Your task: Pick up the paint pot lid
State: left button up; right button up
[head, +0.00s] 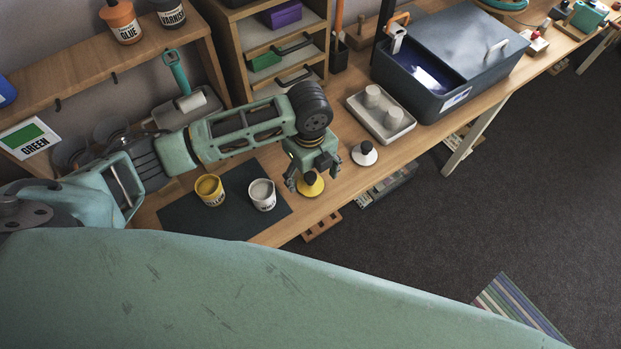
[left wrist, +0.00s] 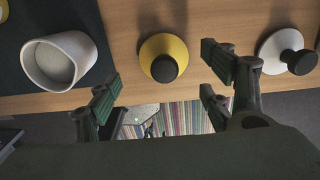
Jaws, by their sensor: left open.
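A yellow lid with a black knob (head: 311,187) lies on the bench near its front edge; it also shows in the left wrist view (left wrist: 163,49). A white lid with a black knob (head: 364,154) lies to its right, also in the left wrist view (left wrist: 279,47). My left gripper (head: 312,176) is open above the yellow lid. In the left wrist view its fingers (left wrist: 162,85) are spread, with the yellow lid ahead between them and apart from both. A yellow pot (head: 210,190) and a white pot (head: 262,195) stand on a dark mat. My right gripper is not in view.
The dark mat (head: 175,217) lies left of the lids. A grey tray (head: 360,112) with two light cylinders and a blue-grey bin (head: 440,95) stand to the right. A drawer unit (head: 240,62) stands behind. The bench's front edge is close to the yellow lid.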

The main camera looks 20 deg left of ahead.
aim_at(309, 176)
pick_arm(q)
notch_tip(309, 176, down, 3)
jog(key=shift+w+a+r+p, duration=0.1)
jog(key=shift+w+p, duration=0.05)
jog(key=shift+p, duration=0.2)
jog(key=shift+f, duration=0.85)
jog(key=c, duration=0.9)
jog(key=shift+c, duration=0.2)
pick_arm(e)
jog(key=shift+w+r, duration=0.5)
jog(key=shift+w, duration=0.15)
pick_arm(q)
jog(key=shift+w, duration=0.1)
